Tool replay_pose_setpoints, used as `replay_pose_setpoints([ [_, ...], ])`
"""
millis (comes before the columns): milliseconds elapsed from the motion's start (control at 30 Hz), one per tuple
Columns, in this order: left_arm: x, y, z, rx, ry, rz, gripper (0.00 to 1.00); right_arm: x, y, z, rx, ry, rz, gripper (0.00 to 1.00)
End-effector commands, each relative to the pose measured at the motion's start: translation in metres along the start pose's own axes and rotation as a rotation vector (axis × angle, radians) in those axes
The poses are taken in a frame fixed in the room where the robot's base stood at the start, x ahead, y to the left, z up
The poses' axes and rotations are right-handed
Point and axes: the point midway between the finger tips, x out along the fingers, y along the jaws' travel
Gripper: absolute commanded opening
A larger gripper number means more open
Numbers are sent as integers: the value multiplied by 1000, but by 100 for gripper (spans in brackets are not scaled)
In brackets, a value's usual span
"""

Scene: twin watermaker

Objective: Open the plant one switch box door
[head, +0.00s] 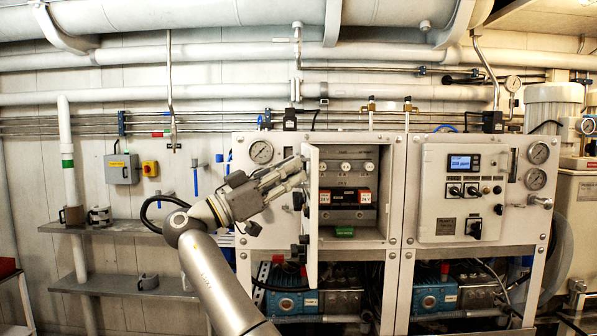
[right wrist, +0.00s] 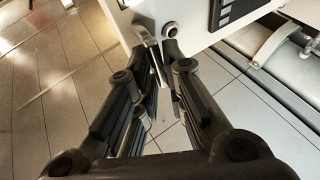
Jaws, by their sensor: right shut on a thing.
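The plant one switch box (head: 392,190) is on the left panel. Its white door (head: 313,225) stands swung well out from the box, seen nearly edge-on at the left of the opening. Inside show several round fittings, a dark strip with orange-and-white labels and a green block. My right gripper (head: 300,170) is at the upper outer side of the door. In the right wrist view its fingers (right wrist: 165,65) are shut on a metal door handle (right wrist: 148,48) beside the white door face (right wrist: 190,20). The exact contact is partly hidden. My left gripper is not in view.
A second panel with a closed switch box (head: 462,215) and small display stands to the right. Blue pumps (head: 290,295) sit below. Pipes run overhead.

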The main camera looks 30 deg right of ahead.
Motion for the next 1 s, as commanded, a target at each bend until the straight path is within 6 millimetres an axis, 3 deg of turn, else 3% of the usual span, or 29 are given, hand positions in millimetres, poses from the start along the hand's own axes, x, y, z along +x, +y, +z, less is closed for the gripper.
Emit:
replay_pose_setpoints([
  [300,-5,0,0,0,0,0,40,-4,-10,-8,3,5,-7,0],
  [900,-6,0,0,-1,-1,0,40,-4,-10,-9,5,3,-2,0],
  [933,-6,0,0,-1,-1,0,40,-4,-10,-9,5,3,-2,15],
  [1000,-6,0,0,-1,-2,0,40,-4,-10,-9,5,4,-3,24],
])
